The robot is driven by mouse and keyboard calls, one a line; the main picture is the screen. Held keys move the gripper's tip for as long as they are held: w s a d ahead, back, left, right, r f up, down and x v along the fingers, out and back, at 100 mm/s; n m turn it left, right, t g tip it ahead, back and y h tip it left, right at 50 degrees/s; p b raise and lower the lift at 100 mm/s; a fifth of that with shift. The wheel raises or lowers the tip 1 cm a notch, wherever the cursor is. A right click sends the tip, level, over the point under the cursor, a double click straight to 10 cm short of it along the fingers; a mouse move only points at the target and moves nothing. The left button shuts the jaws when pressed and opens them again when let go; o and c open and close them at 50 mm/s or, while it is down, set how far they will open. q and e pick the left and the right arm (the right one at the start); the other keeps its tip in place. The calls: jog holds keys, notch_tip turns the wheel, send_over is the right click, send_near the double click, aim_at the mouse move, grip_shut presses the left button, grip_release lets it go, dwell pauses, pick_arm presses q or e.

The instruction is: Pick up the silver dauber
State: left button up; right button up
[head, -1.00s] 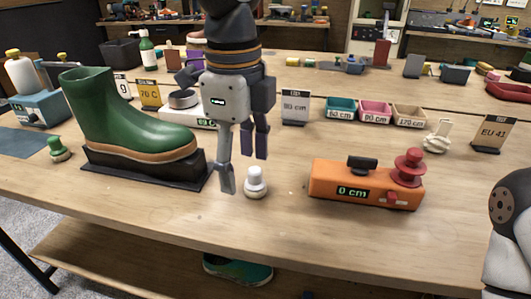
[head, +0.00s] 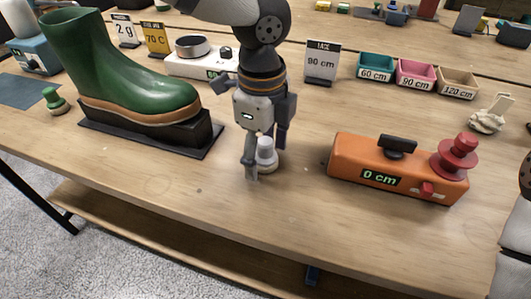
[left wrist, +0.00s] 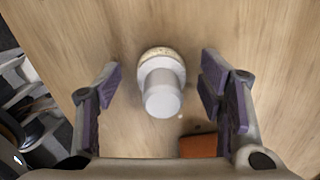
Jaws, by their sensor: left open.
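The silver dauber (head: 265,152) stands upright on the wooden table, to the right of the boot stand, and is partly hidden behind my left gripper's finger in the head view. In the left wrist view the dauber (left wrist: 161,88) sits between the two fingers, with clear gaps on both sides. My left gripper (head: 266,160) points down over it and is open and empty. It also shows in the left wrist view (left wrist: 158,92), with purple finger pads apart. My right gripper is not in view.
A green boot (head: 120,75) on a black stand (head: 150,140) is to the left. A green-topped dauber (head: 54,101) stands at far left. An orange measuring device (head: 398,170) is to the right. The front of the table is clear.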

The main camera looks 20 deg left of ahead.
aim_at(262, 144)
pick_arm(q)
jog(key=c, duration=1.3)
jog(key=shift+o, duration=0.2)
jog(key=shift+r, duration=0.15)
jog(key=r, duration=0.2)
jog(key=s+r+p, duration=0.1)
jog(key=r, duration=0.1)
jog(key=shift+r, duration=0.4)
jog(key=s+r, duration=0.8)
jog(key=s, duration=0.5)
jog(key=shift+p, duration=0.35)
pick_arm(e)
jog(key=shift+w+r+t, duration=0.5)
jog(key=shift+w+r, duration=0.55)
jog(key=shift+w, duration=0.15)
